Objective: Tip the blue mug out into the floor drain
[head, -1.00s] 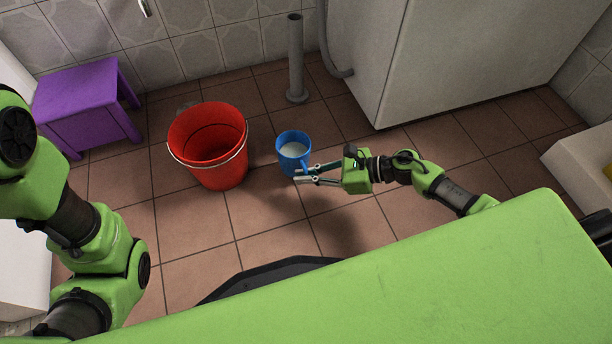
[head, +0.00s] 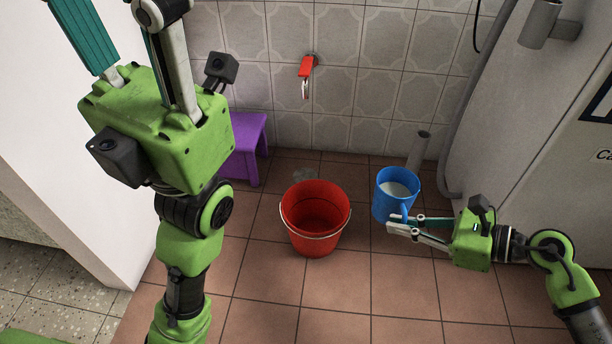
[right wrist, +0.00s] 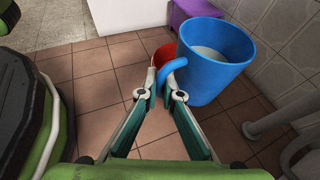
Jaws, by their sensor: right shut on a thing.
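The blue mug (head: 383,205) is upright and holds a whitish liquid. It also shows large in the right wrist view (right wrist: 215,75). My right gripper (head: 396,225) is shut on the mug's handle; the handle sits between the fingertips in the right wrist view (right wrist: 161,95). The mug appears to be off the floor, right of the red bucket. A small grey patch on the floor behind the bucket, by the wall, looks like the floor drain (head: 303,174); the bucket partly hides it. My left gripper (head: 115,20) is raised at the upper left, open and empty, its tips near the frame's top edge.
The red bucket (head: 316,240) stands in front of the drain. A grey upright pipe (head: 418,150) stands behind the mug. A purple stool (head: 247,150) is at the left by the wall, and a red-handled tap (head: 306,68) is above. A white appliance (head: 540,120) bounds the right.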

